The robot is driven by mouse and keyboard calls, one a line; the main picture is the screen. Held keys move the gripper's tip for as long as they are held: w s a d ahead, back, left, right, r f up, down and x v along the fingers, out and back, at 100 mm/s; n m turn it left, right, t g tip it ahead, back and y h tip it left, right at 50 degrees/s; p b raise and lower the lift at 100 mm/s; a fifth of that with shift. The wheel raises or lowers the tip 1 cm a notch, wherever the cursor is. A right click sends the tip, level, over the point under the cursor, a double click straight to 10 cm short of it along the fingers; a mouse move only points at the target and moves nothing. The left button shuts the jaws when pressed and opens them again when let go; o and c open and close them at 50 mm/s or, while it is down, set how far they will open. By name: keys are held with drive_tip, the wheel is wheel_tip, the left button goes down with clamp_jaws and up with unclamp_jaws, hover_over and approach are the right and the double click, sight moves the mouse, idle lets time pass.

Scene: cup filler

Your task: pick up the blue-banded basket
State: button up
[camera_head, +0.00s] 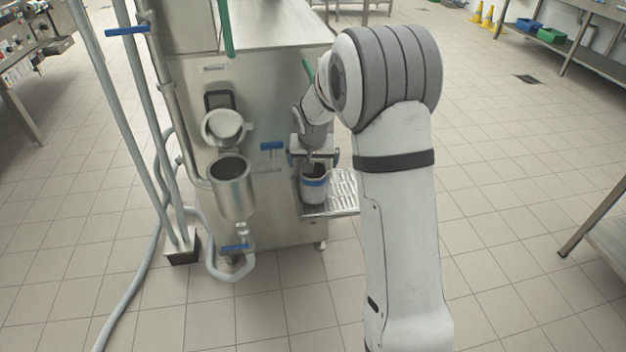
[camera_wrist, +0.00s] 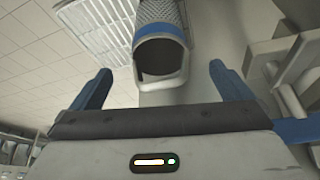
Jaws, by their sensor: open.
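The blue-banded basket (camera_head: 314,192) is a small pale cup shape with a blue band, at the machine's front over the slatted tray. In the wrist view the basket (camera_wrist: 160,12) shows a mesh wall, the blue band and a dark open mouth. My gripper (camera_head: 313,160) is close above and behind it in the head view. In the wrist view my gripper (camera_wrist: 158,75) has its two blue fingers spread wide, with nothing between them. The basket lies just beyond the fingertips, roughly centred, and looks apart from them. Whether its base touches the tray is unclear.
The slatted metal tray (camera_head: 343,207) juts from the steel machine (camera_head: 270,95). A metal funnel cup (camera_head: 232,192) and a blue-handled valve (camera_head: 271,146) are left of the basket. Pipes and a hose (camera_head: 148,270) stand farther left. Tiled floor in front is clear.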

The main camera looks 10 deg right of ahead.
sight(314, 178)
drive_tip(key=b+x, duration=0.1)
drive_tip(key=x, duration=0.2)
drive_tip(key=shift+w+a+f, duration=0.1)
drive_tip(key=shift+w+f, duration=0.05)
drive_tip(key=shift+w, duration=0.05)
drive_tip(key=b+x, duration=0.1)
drive_tip(key=x, duration=0.4)
drive_tip(key=shift+s, duration=0.15)
drive_tip(key=shift+c, duration=0.3)
drive_tip(key=c, duration=1.1)
